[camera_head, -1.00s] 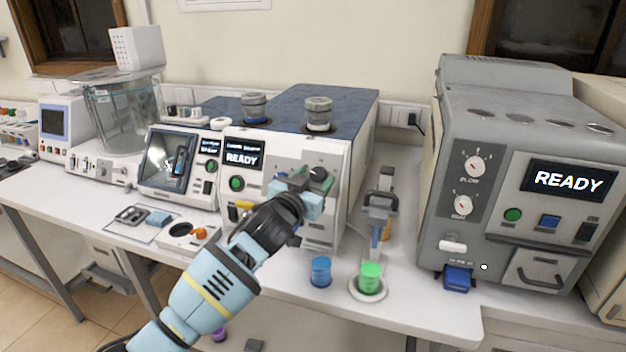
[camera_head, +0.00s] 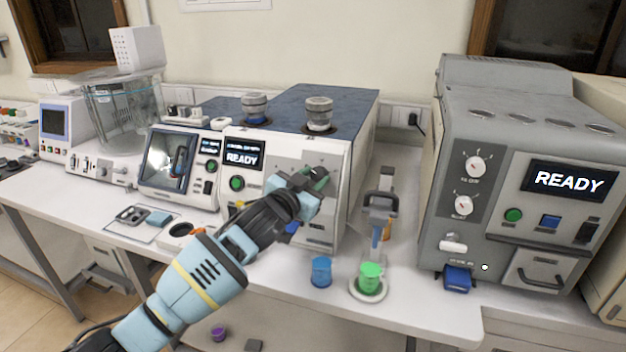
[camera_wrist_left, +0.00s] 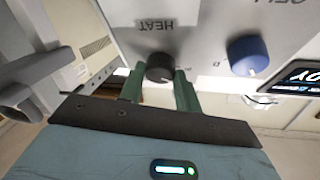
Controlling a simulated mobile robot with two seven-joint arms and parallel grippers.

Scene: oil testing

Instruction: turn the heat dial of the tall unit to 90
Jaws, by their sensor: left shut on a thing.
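The white unit with the dark blue top (camera_head: 290,155) stands mid-bench, its screen reading READY. Its black heat dial (camera_wrist_left: 160,68) shows in the left wrist view, beside the upside-down word HEAT. My left gripper (camera_head: 318,178) reaches the upper right of the unit's front in the head view. In the left wrist view its green fingers (camera_wrist_left: 159,82) stand on both sides of the dial, shut on it. The fingers mostly hide the dial in the head view, and I cannot read its setting. My right gripper is out of view.
A blue knob (camera_wrist_left: 247,55) sits close beside the dial in the left wrist view. A blue cup (camera_head: 321,271) and a green cup (camera_head: 370,276) stand at the bench front. A grey READY unit (camera_head: 530,110) stands at right.

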